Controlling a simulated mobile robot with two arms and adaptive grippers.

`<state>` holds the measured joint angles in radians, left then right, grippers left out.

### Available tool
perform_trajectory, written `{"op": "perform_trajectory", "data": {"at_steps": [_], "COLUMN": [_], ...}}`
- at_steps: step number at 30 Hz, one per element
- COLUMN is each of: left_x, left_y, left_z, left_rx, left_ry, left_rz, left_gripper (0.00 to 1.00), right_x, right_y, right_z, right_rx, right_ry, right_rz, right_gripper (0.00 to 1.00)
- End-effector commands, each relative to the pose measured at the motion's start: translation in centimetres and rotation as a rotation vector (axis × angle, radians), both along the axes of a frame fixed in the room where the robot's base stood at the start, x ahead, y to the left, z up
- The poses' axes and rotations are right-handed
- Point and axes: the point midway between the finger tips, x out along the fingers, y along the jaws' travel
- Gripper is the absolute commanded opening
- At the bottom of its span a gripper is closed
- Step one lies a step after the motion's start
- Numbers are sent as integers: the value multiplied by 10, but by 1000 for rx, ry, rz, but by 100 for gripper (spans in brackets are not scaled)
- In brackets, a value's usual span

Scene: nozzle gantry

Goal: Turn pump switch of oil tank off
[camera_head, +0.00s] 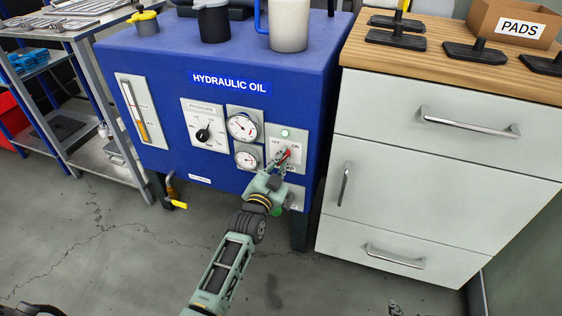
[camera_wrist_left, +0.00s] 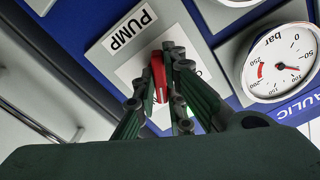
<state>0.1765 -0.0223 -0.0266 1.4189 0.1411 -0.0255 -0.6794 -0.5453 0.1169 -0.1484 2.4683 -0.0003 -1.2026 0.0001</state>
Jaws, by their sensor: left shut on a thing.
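The oil tank (camera_head: 160,75) is a blue box marked HYDRAULIC OIL. Its pump switch panel (camera_head: 302,144) is on the right of the front face, with OFF at left, ON at right and a lit green lamp (camera_head: 285,133) above. The red switch handle (camera_head: 287,153) leans up towards the ON side in the head view. My left gripper (camera_head: 281,163) is shut on this handle, which shows red between its fingers in the left wrist view (camera_wrist_left: 158,76). The fingers partly hide the handle and the plate's lettering.
Pressure gauges (camera_head: 243,127) and a black pressure knob (camera_head: 203,135) are left of the switch. A white drawer cabinet (camera_head: 400,150) stands close at right. A metal shelf cart (camera_head: 60,120) is at left. The floor in front is largely clear.

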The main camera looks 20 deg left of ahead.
Motion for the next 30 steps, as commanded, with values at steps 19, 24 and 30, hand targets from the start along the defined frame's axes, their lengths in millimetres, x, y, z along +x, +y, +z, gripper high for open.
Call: {"op": "perform_trajectory", "data": {"at_steps": [19, 24, 30], "left_x": [0, 0, 0], "left_y": [-1, 0, 0], "left_z": [2, 2, 1], "left_rx": [-372, -534, -716], "left_ry": [14, 18, 25], "left_rz": [-1, -1, 0], "left_gripper": [0, 0, 0], "right_x": [-88, -88, -88], "right_y": [-28, -27, -27], "right_z": [-21, -15, -10], "right_rx": [-82, -82, -82], "right_ry": [395, 394, 393], "right_rz": [-32, -32, -32], "right_gripper": [40, 40, 40]}}
